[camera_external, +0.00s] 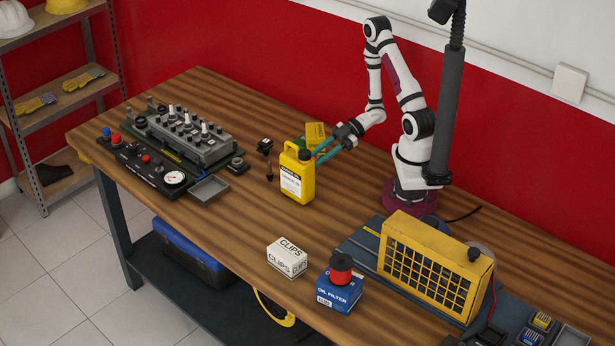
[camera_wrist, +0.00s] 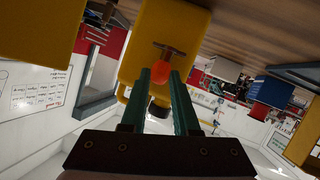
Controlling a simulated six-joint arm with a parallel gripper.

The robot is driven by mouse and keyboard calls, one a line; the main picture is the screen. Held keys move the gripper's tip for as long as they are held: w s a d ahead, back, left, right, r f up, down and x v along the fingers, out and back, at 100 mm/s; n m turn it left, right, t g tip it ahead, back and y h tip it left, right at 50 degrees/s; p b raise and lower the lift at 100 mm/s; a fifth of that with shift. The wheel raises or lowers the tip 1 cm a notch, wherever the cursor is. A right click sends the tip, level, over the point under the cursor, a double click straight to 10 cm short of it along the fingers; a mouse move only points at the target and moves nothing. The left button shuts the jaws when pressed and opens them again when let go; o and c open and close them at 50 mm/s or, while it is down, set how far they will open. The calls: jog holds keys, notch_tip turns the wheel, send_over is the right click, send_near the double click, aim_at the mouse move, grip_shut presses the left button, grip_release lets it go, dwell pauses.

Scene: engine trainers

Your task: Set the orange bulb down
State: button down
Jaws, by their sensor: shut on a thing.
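The orange bulb (camera_wrist: 161,68) shows in the wrist view between the tips of my gripper's two green fingers (camera_wrist: 162,77), with a brownish metal flange at its end. My gripper is shut on it. In the external view my gripper (camera_external: 322,153) is low above the wooden bench (camera_external: 225,225), just behind and right of a yellow oil jug (camera_external: 298,178). The bulb cannot be made out there. The jug also fills the middle of the wrist view (camera_wrist: 140,30), close beyond the bulb. I cannot tell whether the bulb touches anything else.
A yellow block (camera_external: 315,133) stands behind the jug. Small dark parts (camera_external: 265,146) lie left of it. An engine trainer (camera_external: 188,138) and grey tray (camera_external: 208,190) are left. A clips box (camera_external: 287,260), oil filter box (camera_external: 339,292) and yellow grille unit (camera_external: 433,265) stand in front.

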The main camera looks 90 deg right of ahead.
notch_tip(320, 180, down, 8)
jog(key=shift+a+r, duration=0.1)
jog(key=shift+r, duration=0.15)
jog(key=c, duration=0.7)
grip_release()
jog(key=shift+o, duration=0.2)
jog(key=v, duration=0.3)
jog(key=shift+o, duration=0.2)
notch_tip(320, 180, up, 7)
